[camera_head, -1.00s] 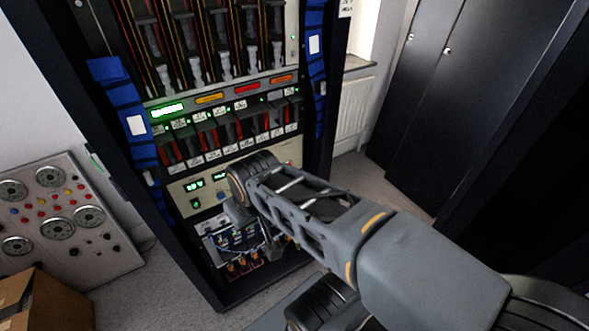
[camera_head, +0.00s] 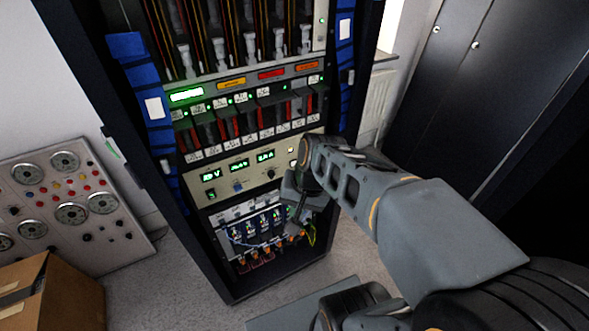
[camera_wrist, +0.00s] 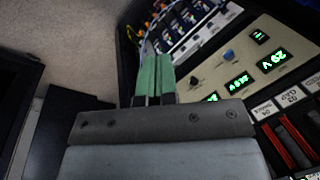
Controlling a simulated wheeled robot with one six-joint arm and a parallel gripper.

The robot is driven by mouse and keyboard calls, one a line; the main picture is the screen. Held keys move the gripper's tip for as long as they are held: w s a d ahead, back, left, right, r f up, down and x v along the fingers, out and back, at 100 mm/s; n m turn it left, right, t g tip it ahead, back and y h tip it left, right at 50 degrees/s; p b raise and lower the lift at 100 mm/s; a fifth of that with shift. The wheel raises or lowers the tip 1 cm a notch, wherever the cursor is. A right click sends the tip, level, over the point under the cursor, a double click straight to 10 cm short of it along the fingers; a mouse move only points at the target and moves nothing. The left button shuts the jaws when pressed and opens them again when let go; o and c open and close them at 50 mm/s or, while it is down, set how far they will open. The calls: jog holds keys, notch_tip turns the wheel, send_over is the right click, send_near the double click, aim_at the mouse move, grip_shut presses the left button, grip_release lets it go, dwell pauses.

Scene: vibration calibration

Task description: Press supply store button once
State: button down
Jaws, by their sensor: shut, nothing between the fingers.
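The beige supply panel (camera_head: 225,187) is in the cabinet's lower middle, with green lit displays (camera_head: 265,157), a green-lit switch (camera_head: 212,194), a blue knob (camera_head: 238,187) and a black knob (camera_head: 270,174). Two small pale buttons (camera_head: 292,156) sit at its right end, beside my arm. I cannot read which control is the store button. My gripper (camera_wrist: 156,60) is shut and empty, its green fingertips together. In the wrist view the panel (camera_wrist: 205,72) lies to their right, with the blue knob (camera_wrist: 228,55). The head view mostly hides the fingertips behind my wrist.
Below the panel is a white unit with cables and connectors (camera_head: 262,228). Above it are rows of modules with red parts (camera_head: 245,125). A cardboard box (camera_head: 75,300) and a gauge console (camera_head: 70,205) stand left; black cabinets (camera_head: 475,80) stand right.

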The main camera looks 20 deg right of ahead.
aim_at(294, 164)
jog(key=w+f+m+y+b, duration=0.4)
jog(key=f+m+y, duration=0.1)
jog(key=f+m, duration=0.35)
jog(key=w+d+f+m+t+y+b, duration=0.2)
jog(key=w+d+f+m+t+b, duration=0.1)
jog(key=m, duration=0.6)
jog(key=w+d+f+m+t+y+b, duration=0.3)
jog(key=w+d+f+m+t+b, duration=0.1)
jog(key=w+d+m, duration=0.4)
jog(key=shift+d+f+m+t+y, duration=0.15)
jog(key=shift+d+m+t+y, duration=0.15)
jog(key=shift+d+m+t, duration=0.5)
jog(key=shift+m+b, duration=0.25)
jog(key=shift+b, duration=0.05)
jog(key=w+a+b, duration=0.1)
jog(key=w, duration=0.8)
jog(key=shift+b, duration=0.3)
jog(key=shift+w, duration=0.1)
jog(key=shift+w+p, duration=0.25)
jog(key=shift+p, duration=0.2)
